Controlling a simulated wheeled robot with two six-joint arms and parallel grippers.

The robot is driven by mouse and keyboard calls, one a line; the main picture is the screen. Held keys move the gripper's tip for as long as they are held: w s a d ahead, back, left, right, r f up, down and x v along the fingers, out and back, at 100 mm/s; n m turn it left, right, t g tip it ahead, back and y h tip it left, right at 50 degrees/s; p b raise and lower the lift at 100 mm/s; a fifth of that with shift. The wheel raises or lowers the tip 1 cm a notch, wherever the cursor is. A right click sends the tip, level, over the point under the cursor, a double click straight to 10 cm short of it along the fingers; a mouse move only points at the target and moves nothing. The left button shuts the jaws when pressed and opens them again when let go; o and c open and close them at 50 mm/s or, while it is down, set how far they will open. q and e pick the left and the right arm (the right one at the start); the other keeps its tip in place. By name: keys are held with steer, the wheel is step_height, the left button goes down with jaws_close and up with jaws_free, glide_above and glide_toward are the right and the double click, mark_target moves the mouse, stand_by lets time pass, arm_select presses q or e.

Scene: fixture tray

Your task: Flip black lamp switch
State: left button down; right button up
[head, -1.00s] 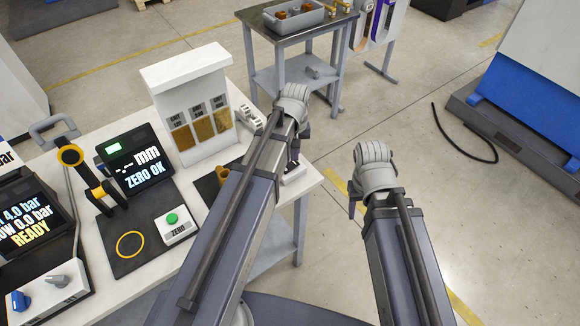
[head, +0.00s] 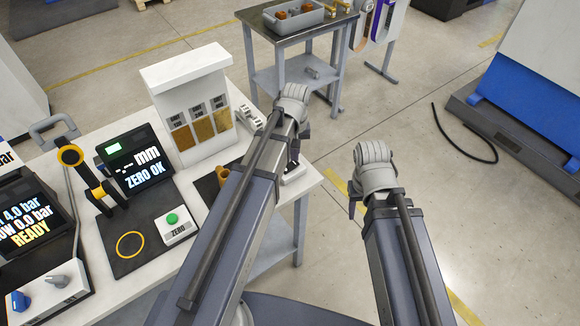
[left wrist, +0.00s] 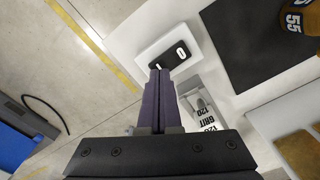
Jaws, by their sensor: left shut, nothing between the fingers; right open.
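The black lamp switch (left wrist: 177,55) is a rocker with white marks, set in a white box on the table, in the left wrist view. In the head view only the white box (head: 294,174) shows clearly, at the table's right corner, partly hidden by my left arm. My left gripper (left wrist: 158,74) is shut and empty. Its tips are at the near edge of the switch, at the end with the short bar mark. I cannot tell whether they touch it. My right gripper (head: 353,205) is open and empty, off the table's right side.
A white rack with sanding sheets (head: 200,115), a display (head: 140,160) and a green zero button (head: 172,218) stand on the table to the left. A dark mat (left wrist: 262,45) lies beside the switch box.

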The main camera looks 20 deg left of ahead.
mark_target(295, 164)
arm_select(q)
steer(key=shift+f+b, duration=1)
stand_by(0.8)
step_height(295, 164, up, 7)
steer(key=p, duration=0.7)
steer(key=shift+r, duration=0.1)
stand_by(0.3)
steer(key=shift+s+d, duration=0.2)
steer(key=shift+s, duration=0.05)
steer(key=s+d+f+m+y+b, duration=0.1)
steer(key=s+d+f+m+b, duration=0.1)
steer(key=s+d+m, duration=0.6)
steer(key=s+d, duration=0.2)
steer(key=s, duration=0.3)
steer(key=shift+s, duration=0.4)
